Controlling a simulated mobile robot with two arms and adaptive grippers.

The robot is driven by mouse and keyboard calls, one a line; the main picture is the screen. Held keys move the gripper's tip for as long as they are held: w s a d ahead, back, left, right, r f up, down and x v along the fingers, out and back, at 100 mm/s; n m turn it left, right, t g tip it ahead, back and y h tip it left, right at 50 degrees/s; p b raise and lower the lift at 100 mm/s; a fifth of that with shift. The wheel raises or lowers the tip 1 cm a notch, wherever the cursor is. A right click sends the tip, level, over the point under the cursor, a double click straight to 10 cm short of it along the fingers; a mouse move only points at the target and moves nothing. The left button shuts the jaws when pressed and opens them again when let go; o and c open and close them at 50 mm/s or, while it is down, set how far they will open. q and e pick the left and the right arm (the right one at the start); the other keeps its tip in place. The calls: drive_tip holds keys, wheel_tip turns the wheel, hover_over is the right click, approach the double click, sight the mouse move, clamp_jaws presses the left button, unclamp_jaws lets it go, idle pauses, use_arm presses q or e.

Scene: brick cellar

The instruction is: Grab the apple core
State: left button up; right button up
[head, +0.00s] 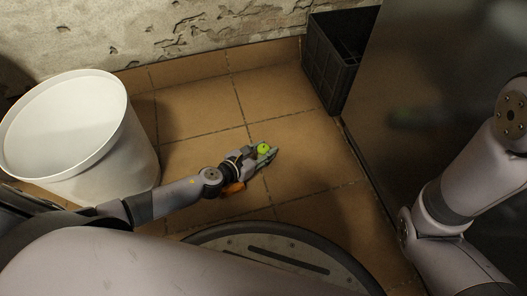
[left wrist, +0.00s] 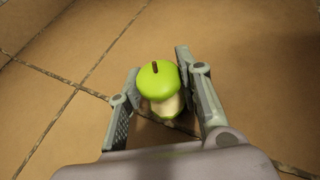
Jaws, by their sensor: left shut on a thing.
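The apple core (head: 264,149) is bright green at the top with a pale eaten middle. In the left wrist view the apple core (left wrist: 158,82) stands between the two fingers, its brown stem toward the camera. My left gripper (head: 268,154) is shut on it, low over the tiled floor. In the left wrist view the left gripper (left wrist: 157,88) has a finger on either side of the core. I cannot tell whether the core touches the floor. My right arm comes in at the right of the head view, but its gripper is out of view.
A large white bucket (head: 128,130) stands on the floor at the left. A black crate (head: 326,68) stands by the wall at the upper right, beside a dark, smooth panel (head: 415,75). The tiled floor (head: 200,105) between bucket and crate is clear.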

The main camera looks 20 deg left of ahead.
use_arm(q)
drive_tip(key=c, duration=0.3)
drive_tip(key=shift+r, duration=0.1)
